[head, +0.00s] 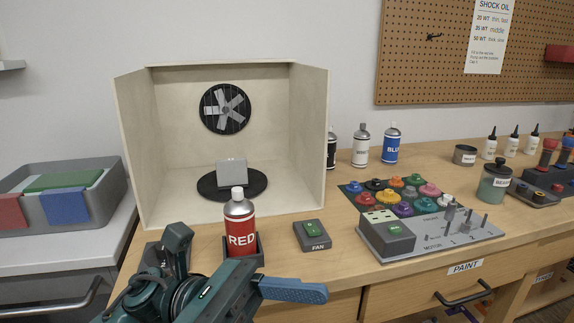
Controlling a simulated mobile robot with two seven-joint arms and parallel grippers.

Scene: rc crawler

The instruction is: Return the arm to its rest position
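My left arm enters at the bottom, left of the middle, as dark teal and black links. Its end, my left gripper (232,270), is in front of the bench's front edge, low in the picture. A dark upright part and a blue textured part stick out from it, and I cannot tell whether it is open or shut. I see nothing clearly held in it. A red spray can labelled RED (239,232) stands upright in a dark holder just behind the arm; its lower part is partly hidden. My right gripper is not in view.
A pale spray booth (310,150) holds a grey block (232,172) on a black turntable. A FAN switch box (312,236), paint pots (404,208) and a grey fixture (440,240) stand to the right. A grey bin (100,212) is at the left. Free bench lies between booth and pots.

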